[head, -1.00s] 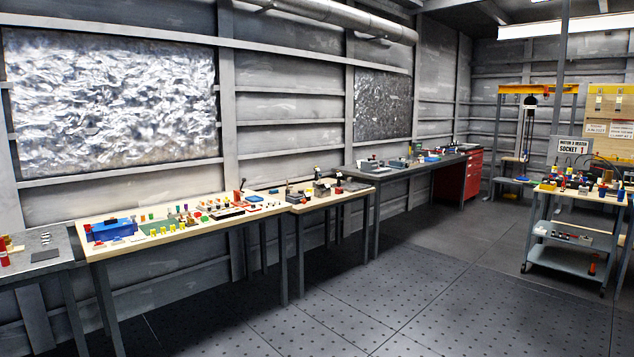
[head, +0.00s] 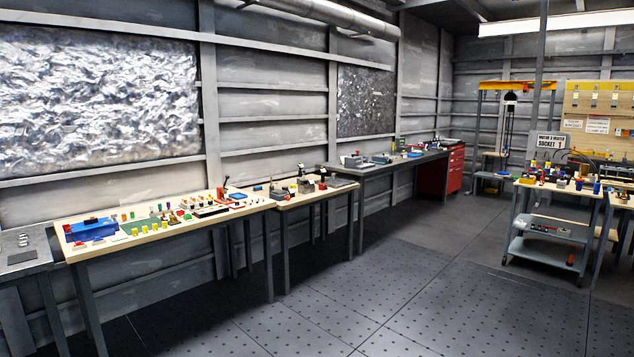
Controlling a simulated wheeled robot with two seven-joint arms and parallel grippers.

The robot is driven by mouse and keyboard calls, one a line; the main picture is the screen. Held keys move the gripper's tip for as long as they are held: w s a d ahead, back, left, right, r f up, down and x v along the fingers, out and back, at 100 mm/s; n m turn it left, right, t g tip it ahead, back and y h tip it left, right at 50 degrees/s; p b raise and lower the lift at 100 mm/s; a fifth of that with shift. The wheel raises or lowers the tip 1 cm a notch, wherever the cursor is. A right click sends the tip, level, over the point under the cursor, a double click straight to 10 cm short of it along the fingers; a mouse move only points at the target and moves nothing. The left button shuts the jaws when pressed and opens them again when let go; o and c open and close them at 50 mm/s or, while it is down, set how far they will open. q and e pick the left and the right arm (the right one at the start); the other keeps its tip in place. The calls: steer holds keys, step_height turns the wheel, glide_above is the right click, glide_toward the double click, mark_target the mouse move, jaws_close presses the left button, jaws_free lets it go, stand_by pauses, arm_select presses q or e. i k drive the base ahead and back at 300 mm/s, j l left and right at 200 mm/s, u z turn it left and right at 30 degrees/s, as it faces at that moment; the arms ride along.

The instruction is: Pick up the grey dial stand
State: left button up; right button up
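I cannot single out the grey dial stand for certain at this distance. Small grey and dark pieces (head: 306,186) stand on the second wooden-topped table (head: 284,204), near the middle of the picture. More grey pieces (head: 352,161) sit on the long grey bench (head: 400,160) behind it. All are too small to tell apart. Neither of my grippers shows in the head view.
A wooden table (head: 140,243) with a blue box (head: 92,229) and several small coloured parts stands at left. A grey table edge (head: 25,268) is at far left. A grey cart (head: 545,258) stands at right, a red cabinet (head: 456,170) behind. The floor (head: 400,290) between is clear.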

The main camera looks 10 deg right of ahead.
mark_target(301, 173)
steer(key=i+j+z, duration=0.1)
steer(key=i+z, duration=0.15)
steer(key=i, duration=1.35)
steer(key=i+l+z, duration=0.1)
steer(key=i+z, duration=0.15)
steer(key=i, duration=0.3)
steer(key=i+z, duration=0.3)
steer(key=i, duration=0.25)
steer(key=i+j+z, duration=0.25)
steer(key=i, duration=0.3)
steer(key=i+j+z, duration=0.25)
steer(key=i, duration=0.25)
steer(key=i+u, duration=0.15)
steer(key=i, duration=0.3)
steer(key=i+l+u, duration=0.15)
steer(key=i, duration=0.3)
steer(key=i+l+u, duration=0.15)
steer(key=i, duration=0.3)
steer(key=i+l+u, duration=0.15)
steer(key=i, duration=0.25)
